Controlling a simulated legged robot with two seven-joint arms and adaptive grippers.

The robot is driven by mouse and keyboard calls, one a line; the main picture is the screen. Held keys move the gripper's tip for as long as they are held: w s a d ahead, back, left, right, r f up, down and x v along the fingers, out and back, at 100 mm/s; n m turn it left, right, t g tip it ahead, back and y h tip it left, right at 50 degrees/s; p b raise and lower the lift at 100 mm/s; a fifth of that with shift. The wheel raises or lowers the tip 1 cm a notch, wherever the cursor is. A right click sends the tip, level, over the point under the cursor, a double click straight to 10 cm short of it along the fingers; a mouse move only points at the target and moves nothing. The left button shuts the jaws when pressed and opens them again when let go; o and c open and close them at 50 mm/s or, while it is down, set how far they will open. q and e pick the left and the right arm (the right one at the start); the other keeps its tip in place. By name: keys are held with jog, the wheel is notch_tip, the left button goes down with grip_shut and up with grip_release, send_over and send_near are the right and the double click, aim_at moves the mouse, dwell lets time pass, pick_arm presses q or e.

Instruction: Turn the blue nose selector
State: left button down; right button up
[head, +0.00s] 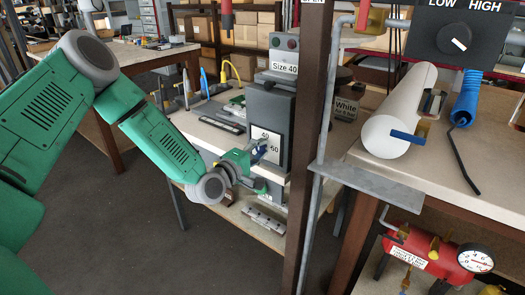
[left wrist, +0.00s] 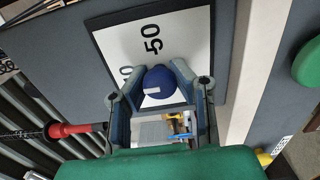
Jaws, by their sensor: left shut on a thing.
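The blue nose selector (left wrist: 158,82) is a round blue knob on a white dial plate (left wrist: 185,40), on the front of a grey machine (head: 272,106). The plate shows "50" and part of another number in the left wrist view. A small white mark on the knob faces left in that view. My left gripper (left wrist: 158,88) is shut on the knob, with one finger on each side. In the head view, my left gripper (head: 257,163) reaches the plate (head: 266,143) from the front and hides much of the knob. My right gripper is not in view.
A "Size 40" sign (head: 285,68) tops the machine. A brown post (head: 309,130) and a grey pipe (head: 315,215) stand close on its right. A white roll (head: 400,110) lies on the right bench. A red tank (head: 425,250) is below it. Open floor lies at front left.

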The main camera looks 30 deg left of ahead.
pick_arm(q)
jog(key=shift+a+f, duration=0.15)
jog(key=shift+a, duration=0.15)
jog(key=c, duration=1.3)
grip_release()
jog(key=shift+s+a, duration=0.1)
jog(key=shift+s, duration=0.05)
jog(key=shift+a, duration=0.1)
jog(key=s, duration=0.8)
jog(key=s+a, duration=0.1)
jog(key=s, duration=0.3)
jog(key=shift+f, duration=0.1)
jog(key=shift+d, duration=0.15)
